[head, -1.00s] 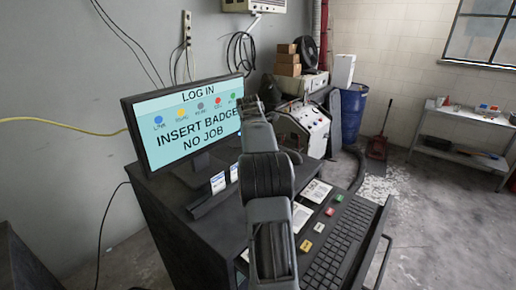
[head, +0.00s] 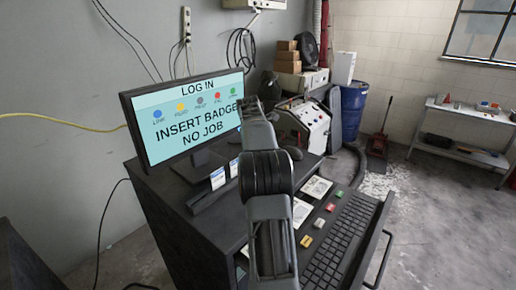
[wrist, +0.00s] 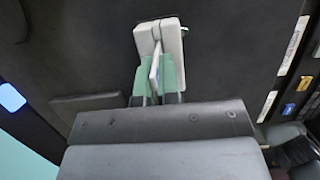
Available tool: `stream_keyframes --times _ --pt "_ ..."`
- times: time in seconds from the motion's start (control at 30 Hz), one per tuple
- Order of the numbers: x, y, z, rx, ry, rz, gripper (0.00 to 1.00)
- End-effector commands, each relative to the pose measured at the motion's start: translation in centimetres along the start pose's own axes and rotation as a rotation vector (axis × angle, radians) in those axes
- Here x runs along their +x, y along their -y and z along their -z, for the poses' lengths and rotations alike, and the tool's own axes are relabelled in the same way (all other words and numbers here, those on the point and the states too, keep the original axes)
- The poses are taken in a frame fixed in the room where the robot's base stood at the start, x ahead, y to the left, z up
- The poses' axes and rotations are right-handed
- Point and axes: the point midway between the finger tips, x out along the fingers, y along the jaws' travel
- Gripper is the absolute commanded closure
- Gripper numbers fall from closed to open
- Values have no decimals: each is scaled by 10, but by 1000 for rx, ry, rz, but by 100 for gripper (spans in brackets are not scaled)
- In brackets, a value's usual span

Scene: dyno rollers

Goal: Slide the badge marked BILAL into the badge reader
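My gripper (wrist: 160,68) shows from behind in the wrist view, over a dark surface, with pale fingertips and green pads close together. A thin white and blue card, seen edge-on (wrist: 155,73), stands between the fingers; it looks like a badge, but its name cannot be read. In the head view my arm hides the gripper. Two white and blue badges stand in a dark rack (head: 205,200) below the monitor: a left one (head: 217,179) and a right one (head: 233,168). Their names are too small to read. I cannot make out the badge reader for certain.
The monitor (head: 190,118) reads "INSERT BADGE" and "NO JOB". Papers (head: 316,187), coloured buttons (head: 320,222) and a keyboard (head: 340,250) lie to the right on the desk. A blue glow (wrist: 12,97) shows at the wrist view's left edge. A wheeled machine (head: 305,125) stands behind the desk.

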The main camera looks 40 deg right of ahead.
Motion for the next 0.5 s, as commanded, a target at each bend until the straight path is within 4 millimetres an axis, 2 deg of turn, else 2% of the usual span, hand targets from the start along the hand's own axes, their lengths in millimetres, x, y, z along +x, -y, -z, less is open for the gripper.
stream_keyframes --times 0.5 --pt "10 0 3 0 0 0 100"
